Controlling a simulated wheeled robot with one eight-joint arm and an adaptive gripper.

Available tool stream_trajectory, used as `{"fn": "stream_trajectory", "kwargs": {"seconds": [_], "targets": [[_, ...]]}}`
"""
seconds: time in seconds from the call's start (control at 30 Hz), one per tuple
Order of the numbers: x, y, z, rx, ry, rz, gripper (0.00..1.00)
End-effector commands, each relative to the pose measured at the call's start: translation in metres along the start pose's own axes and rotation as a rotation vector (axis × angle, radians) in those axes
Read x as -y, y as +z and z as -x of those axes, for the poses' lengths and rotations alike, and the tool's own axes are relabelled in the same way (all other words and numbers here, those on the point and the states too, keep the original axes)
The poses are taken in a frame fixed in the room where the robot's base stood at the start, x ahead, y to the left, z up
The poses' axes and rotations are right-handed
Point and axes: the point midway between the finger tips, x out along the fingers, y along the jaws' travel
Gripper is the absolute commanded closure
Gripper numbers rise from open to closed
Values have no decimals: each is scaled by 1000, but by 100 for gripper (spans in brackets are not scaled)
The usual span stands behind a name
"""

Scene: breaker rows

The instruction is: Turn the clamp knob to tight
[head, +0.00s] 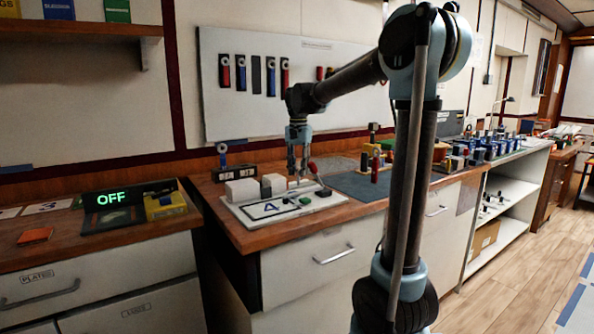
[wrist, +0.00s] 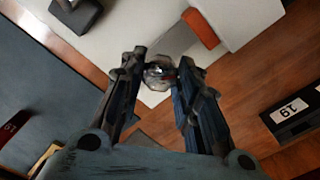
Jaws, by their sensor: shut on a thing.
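My gripper (head: 298,172) points down over the back part of a white board (head: 268,208) on the wooden bench. In the wrist view, the two dark fingers of my gripper (wrist: 161,74) close from both sides on a small grey, faceted knob (wrist: 160,72), which I take for the clamp knob. The fingers touch it at their tips. In the head view the knob is hidden by the fingers. No tight mark or pointer on it can be made out.
Pale blocks (head: 242,190) stand on the board left of my gripper. A red-handled lever (head: 315,170) stands close on its right. A dark mat (head: 357,186) is to the right. A display (head: 112,196) reads OFF.

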Motion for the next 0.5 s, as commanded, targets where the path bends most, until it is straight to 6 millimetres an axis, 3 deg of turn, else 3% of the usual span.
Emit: {"fn": "stream_trajectory", "kwargs": {"seconds": [0.5], "targets": [[-1, 0, 0, 0, 2, -112, 94]]}}
